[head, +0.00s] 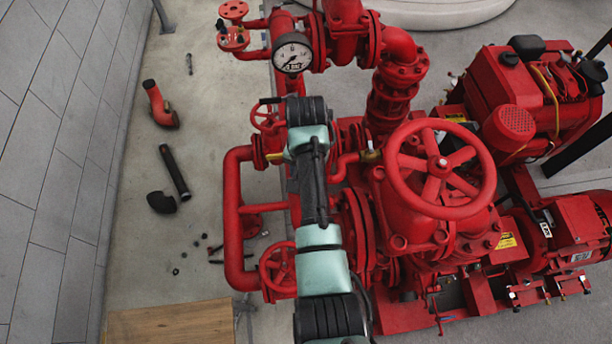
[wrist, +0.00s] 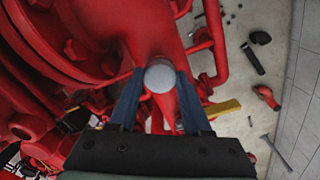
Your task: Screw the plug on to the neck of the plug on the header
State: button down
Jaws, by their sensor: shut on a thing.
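The plug (wrist: 160,77) is a pale grey round piece in the wrist view, seen end-on. My gripper (wrist: 160,84) is shut on it, with one dark finger on each side. The plug is in front of the red header pipe (wrist: 152,28). The neck cannot be made out, and I cannot tell whether the plug touches it. In the head view my arm reaches over the red pipework, and my gripper and the plug are hidden there.
A large red handwheel (head: 441,168) stands right of my arm in the head view. A pressure gauge (head: 292,54) and red pipes are close by. Loose black pipe (head: 175,172), a red elbow (head: 160,106) and small parts lie on the floor at left. A wooden box (head: 170,322) is at the bottom.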

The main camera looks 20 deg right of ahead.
jog(key=m, duration=0.4)
jog(key=shift+w+d+r, duration=0.15)
jog(key=shift+w+r, duration=0.1)
jog(key=shift+w, duration=0.05)
jog(key=c, duration=0.6)
grip_release()
jog(key=shift+o, duration=0.6)
jog(key=shift+s+f, duration=0.15)
